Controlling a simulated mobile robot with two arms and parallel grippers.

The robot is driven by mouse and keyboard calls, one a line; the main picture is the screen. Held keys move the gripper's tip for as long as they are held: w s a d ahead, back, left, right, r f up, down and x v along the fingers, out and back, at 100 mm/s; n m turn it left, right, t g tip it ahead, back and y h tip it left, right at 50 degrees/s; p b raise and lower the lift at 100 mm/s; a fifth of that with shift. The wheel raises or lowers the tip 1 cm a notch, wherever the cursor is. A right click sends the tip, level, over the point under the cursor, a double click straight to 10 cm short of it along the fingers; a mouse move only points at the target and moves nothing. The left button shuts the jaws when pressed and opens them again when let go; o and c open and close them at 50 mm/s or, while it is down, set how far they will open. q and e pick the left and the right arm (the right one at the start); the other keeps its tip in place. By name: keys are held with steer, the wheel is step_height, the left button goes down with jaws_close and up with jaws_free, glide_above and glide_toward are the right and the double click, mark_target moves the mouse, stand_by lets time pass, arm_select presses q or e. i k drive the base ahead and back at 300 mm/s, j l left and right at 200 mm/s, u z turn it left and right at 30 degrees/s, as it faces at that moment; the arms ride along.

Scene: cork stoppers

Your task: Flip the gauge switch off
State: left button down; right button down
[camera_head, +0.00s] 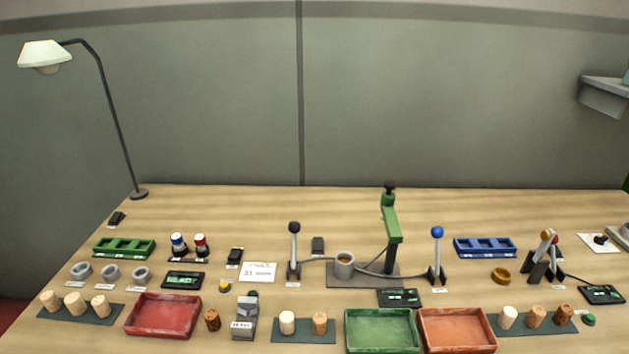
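Several small dark switch-like boxes are on the wooden table: one at the far left (117,218), one near the green display on the left (235,256), and one behind the grey cup (318,245). I cannot tell which is the gauge switch, or its on or off position. Black displays with green digits lie at left (183,281), centre (400,298) and right (603,294). A grey device (244,317) with a label stands at the front, left of centre. Neither of my grippers is in view.
A green press (390,230) stands at centre, with a black-knobbed lever (294,250) and a blue-knobbed lever (437,255) beside it. Red (163,316), green (382,331) and orange (457,330) trays line the front. Corks stand on dark mats. The back strip is mostly clear.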

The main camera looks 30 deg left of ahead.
mark_target(235, 253)
steer(key=u, duration=1.3)
steer(key=k+j, duration=0.05)
steer(key=j, duration=0.05)
